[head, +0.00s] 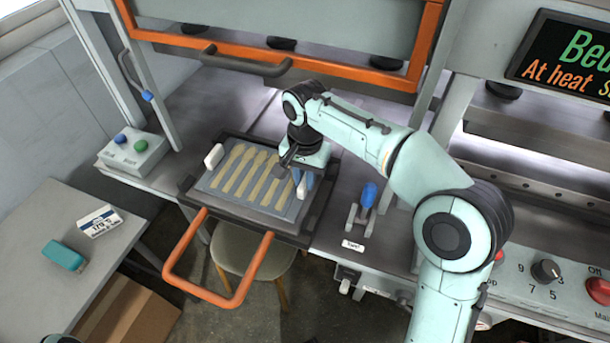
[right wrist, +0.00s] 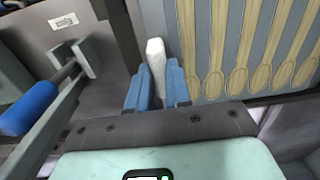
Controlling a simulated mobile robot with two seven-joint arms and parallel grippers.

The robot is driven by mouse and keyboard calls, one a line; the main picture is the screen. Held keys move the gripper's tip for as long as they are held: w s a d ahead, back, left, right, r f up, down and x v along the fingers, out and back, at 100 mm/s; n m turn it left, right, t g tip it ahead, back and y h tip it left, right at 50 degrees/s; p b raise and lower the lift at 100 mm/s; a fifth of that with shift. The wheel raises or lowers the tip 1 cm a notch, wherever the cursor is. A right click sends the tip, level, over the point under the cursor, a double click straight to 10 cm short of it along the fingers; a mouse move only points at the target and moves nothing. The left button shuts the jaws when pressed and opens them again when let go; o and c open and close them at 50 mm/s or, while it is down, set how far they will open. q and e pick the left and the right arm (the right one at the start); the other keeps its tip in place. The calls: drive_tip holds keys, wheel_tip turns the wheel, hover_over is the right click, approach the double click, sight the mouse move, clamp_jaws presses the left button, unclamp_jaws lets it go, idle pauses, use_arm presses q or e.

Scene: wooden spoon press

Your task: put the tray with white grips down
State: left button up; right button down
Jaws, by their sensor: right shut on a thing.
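The tray with white grips is a flat grey-blue plate (head: 231,201) carrying several pale wooden spoons (head: 247,178). One white grip (head: 214,156) stands at its left end, free. My right gripper (head: 303,182) is at the tray's right end, its blue fingers (right wrist: 158,90) shut on the other white grip (right wrist: 156,54). The tray lies level within the outline of a dark frame (head: 190,190) with an orange loop handle (head: 252,272). I cannot tell whether the tray touches the frame.
A press with an orange-edged guard (head: 330,68) stands behind. A blue-knobbed lever (head: 368,194) is right of the frame, and a button box (head: 135,152) is left. A side table (head: 60,225) holds a teal item (head: 65,256) and a white box (head: 99,221). A stool (head: 236,252) stands below.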

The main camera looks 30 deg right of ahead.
drive_tip(key=c, duration=1.1)
unclamp_jaws()
drive_tip(key=shift+o, duration=0.2)
wheel_tip(320, 180, up, 12)
drive_tip(key=p, duration=0.3)
drive_tip(key=shift+p, duration=0.3)
